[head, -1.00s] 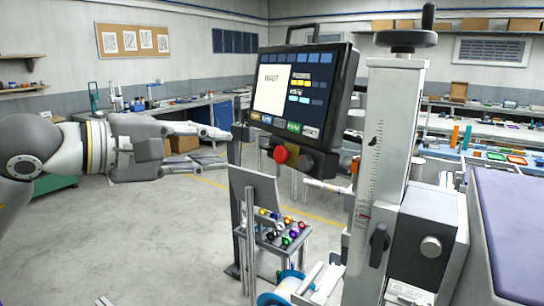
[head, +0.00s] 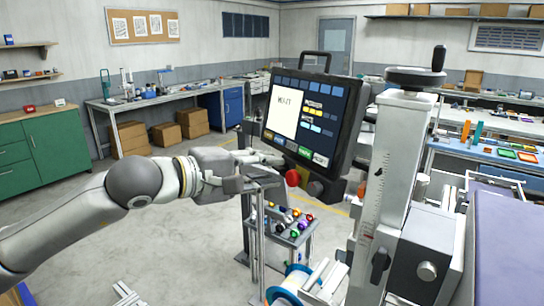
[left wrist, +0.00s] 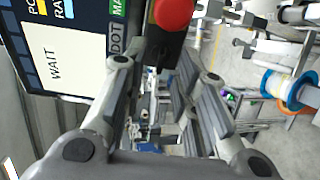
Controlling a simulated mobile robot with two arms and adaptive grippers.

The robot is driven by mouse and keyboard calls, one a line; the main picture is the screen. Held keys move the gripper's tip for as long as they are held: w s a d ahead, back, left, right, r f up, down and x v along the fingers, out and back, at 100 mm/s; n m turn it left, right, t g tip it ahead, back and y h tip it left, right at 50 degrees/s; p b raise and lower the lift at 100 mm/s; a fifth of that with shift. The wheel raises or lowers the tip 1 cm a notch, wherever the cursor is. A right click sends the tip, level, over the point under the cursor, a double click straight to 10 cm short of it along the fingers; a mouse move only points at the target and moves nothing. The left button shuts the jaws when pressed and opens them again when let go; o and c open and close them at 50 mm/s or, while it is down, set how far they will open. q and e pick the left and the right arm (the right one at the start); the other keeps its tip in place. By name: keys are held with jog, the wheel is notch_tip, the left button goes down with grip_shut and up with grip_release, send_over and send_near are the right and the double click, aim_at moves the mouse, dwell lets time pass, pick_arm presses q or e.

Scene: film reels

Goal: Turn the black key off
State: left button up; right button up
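The control screen (head: 312,118) is a tilted black panel with a lit display. Below its lower edge is a small box with a red button (head: 292,178) and a dark round part (head: 316,188), which may be the black key; its setting is too small to read. My left gripper (head: 277,172) is just left of the red button, below the display's lower left corner. In the left wrist view the gripper (left wrist: 158,70) has its fingers apart with nothing between them, and the red button (left wrist: 174,14) shows beyond the tips. The black key is not clearly visible there. My right gripper is out of view.
A stand with several coloured knobs (head: 290,224) is below the screen. A tall grey column with a handwheel (head: 415,76) stands close on the right. A blue-rimmed spool (head: 285,290) is at the bottom. The floor on the left is mostly clear.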

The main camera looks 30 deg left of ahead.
pick_arm(q)
jog(key=shift+p+x, duration=0.65)
jog(key=shift+x, duration=0.4)
jog(key=shift+s, duration=0.1)
grip_shut()
